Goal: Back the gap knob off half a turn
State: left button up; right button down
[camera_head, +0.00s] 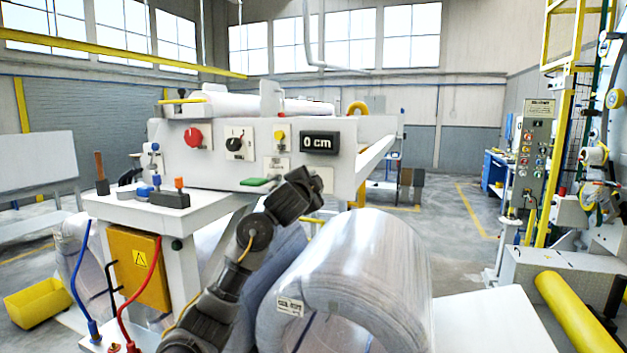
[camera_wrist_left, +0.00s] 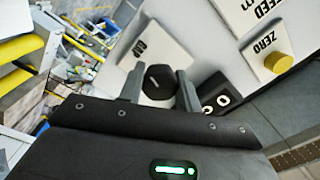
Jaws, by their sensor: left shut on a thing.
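The gap knob (camera_wrist_left: 157,83) is a black round knob with a pale pointer mark, on a white plate (camera_wrist_left: 153,52) with small dark lettering that is hard to read. My left gripper (camera_wrist_left: 160,76) has one finger on each side of the knob and is shut on it. In the head view my left gripper (camera_head: 308,186) is at the lower right of the machine's white front panel (camera_head: 219,169), below the display (camera_head: 320,143) reading "0 cm". The knob is hidden behind the gripper there. My right gripper is not in view.
The panel also carries a red knob (camera_head: 193,138), a black selector (camera_head: 237,141), a yellow button (camera_head: 280,137) and a green paddle (camera_head: 254,182). A large wrapped coil (camera_head: 365,275) stands close to the right of my left arm. A yellow roller (camera_head: 580,312) lies at far right.

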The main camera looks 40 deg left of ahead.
pick_arm(q)
jog(key=shift+r+n+p, duration=0.15)
jog(key=shift+n+p, duration=0.2)
jog(key=shift+n, duration=0.85)
jog(key=o, duration=1)
jog(key=shift+w, duration=0.1)
jog(key=p+v, duration=0.5)
jog(key=v, duration=0.6)
jog(key=shift+a, duration=0.15)
